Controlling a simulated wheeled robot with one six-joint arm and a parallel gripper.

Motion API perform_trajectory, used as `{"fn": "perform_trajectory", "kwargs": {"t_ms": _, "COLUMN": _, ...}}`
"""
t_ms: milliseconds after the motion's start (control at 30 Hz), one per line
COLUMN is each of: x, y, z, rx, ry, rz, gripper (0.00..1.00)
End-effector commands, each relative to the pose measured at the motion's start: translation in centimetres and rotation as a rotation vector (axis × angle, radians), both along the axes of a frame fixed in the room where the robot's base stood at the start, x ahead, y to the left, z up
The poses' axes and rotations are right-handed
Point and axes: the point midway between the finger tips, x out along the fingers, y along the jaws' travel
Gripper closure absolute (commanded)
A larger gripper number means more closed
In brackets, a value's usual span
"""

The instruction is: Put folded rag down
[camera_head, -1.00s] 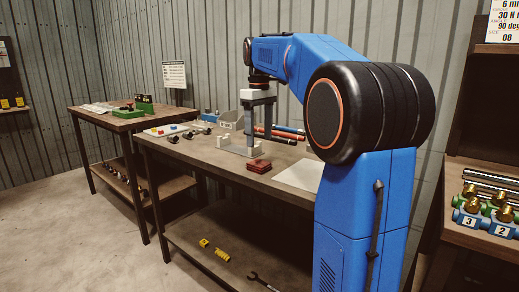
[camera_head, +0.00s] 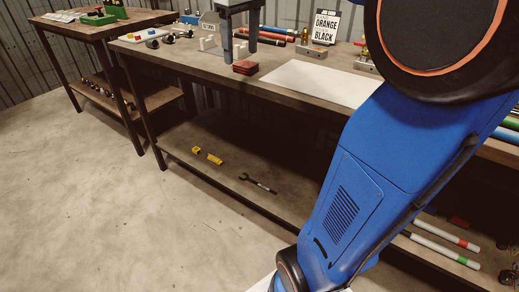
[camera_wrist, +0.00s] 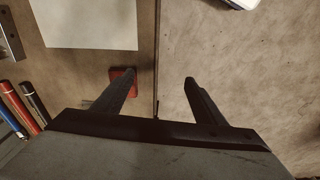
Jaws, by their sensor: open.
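The folded rag (camera_head: 245,67) is a small dark red stack lying flat near the front edge of the workbench (camera_head: 185,60). My gripper (camera_head: 241,55) hangs above the bench, fingers down, just behind the rag in the head view. It is open, with nothing between its fingers. In the wrist view, my gripper (camera_wrist: 160,79) has its fingers spread wide. The rag (camera_wrist: 122,73) shows there beside and partly behind the left finger, outside the gap. I cannot tell whether that finger touches it.
A white sheet (camera_head: 320,82) lies right of the rag. Hose lengths (camera_head: 278,34), a sign reading ORANGE BLACK (camera_head: 326,27) and small fittings stand along the back. The lower shelf holds yellow parts (camera_head: 207,155) and a wrench (camera_head: 258,184). Another table (camera_head: 75,28) stands left.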

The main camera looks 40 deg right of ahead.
Motion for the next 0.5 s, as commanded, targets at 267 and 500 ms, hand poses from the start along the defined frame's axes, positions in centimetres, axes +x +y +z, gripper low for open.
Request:
{"fn": "perform_trajectory", "kwargs": {"t_ms": 267, "x": -7.8, "y": 4.4, "z": -6.2, "rx": 0.009, "ry": -0.102, "rz": -0.076, "gripper": 0.35}}
{"fn": "perform_trajectory", "kwargs": {"t_ms": 500, "x": -14.3, "y": 7.1, "z": -13.0, "rx": 0.035, "ry": -0.191, "rz": -0.144, "gripper": 0.35}}
